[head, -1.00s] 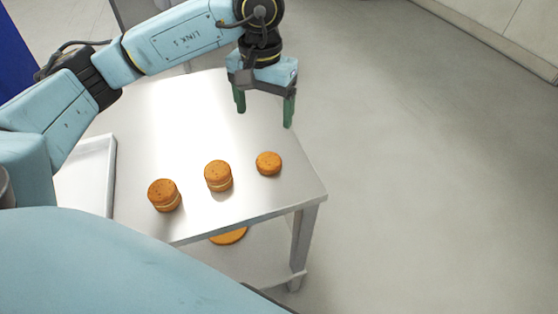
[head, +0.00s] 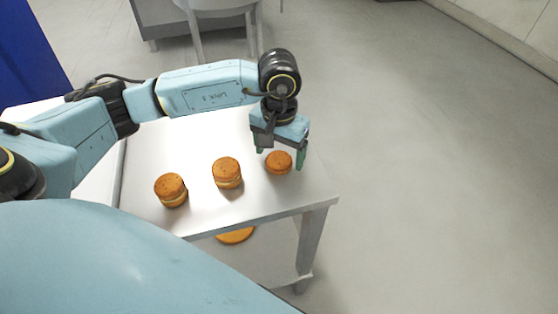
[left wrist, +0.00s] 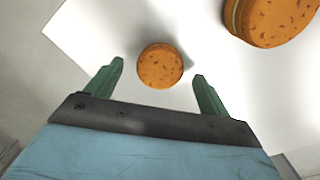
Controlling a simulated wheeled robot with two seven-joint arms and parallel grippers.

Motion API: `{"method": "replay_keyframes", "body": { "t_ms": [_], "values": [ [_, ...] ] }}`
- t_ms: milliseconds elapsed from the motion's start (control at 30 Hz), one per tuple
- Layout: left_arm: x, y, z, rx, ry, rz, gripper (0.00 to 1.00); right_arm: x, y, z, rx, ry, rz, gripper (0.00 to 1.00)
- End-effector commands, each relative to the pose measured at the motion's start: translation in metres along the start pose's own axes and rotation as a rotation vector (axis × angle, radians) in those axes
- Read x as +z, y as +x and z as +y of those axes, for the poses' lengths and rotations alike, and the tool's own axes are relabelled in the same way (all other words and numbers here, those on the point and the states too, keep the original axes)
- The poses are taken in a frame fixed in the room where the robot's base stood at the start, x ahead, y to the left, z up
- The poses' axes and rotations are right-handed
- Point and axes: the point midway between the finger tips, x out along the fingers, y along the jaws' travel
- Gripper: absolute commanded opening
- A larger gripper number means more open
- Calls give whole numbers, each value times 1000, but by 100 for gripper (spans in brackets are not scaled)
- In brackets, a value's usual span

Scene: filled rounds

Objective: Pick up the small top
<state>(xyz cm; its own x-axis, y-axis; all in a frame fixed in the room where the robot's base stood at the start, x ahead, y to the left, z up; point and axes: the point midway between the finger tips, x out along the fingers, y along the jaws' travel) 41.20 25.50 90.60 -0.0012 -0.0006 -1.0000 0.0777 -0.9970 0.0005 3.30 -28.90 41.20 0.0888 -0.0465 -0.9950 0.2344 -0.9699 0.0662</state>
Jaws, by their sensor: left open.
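The small top (head: 279,162) is a single round orange-brown piece near the right edge of the metal table. It also shows in the left wrist view (left wrist: 160,66), just beyond the fingertips and roughly centred between them. My left gripper (head: 281,160) is open, with its green fingers pointing down at the small top. It holds nothing. Two filled rounds, each a stack with a pale layer, stand to the left: the middle one (head: 227,173) and the left one (head: 171,190). My right gripper is not in view.
The metal table (head: 240,209) has bare surface around the rounds. A lower shelf holds an orange round thing (head: 236,236). A white tray (head: 98,180) lies at the left, partly behind my arm. Open floor lies to the right.

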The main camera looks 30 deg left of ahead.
Motion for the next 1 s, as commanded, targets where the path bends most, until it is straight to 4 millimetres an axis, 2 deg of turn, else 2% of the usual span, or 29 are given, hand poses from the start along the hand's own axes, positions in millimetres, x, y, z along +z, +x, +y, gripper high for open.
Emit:
{"method": "replay_keyframes", "body": {
  "t_ms": [100, 367, 633, 900, 1000],
  "values": [
    [0, 12, 0, -1, -2, 0, 81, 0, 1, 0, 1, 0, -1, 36],
    [0, 13, 0, -1, -1, 1, 81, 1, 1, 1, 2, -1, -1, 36],
    [0, 13, 0, 0, -1, 1, 46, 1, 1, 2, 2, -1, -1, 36],
    [-1, 12, 0, 0, -1, 2, 45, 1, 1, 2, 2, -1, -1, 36],
    [-1, 6, 0, 0, -1, 4, 45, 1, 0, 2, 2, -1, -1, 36]
  ]
}}
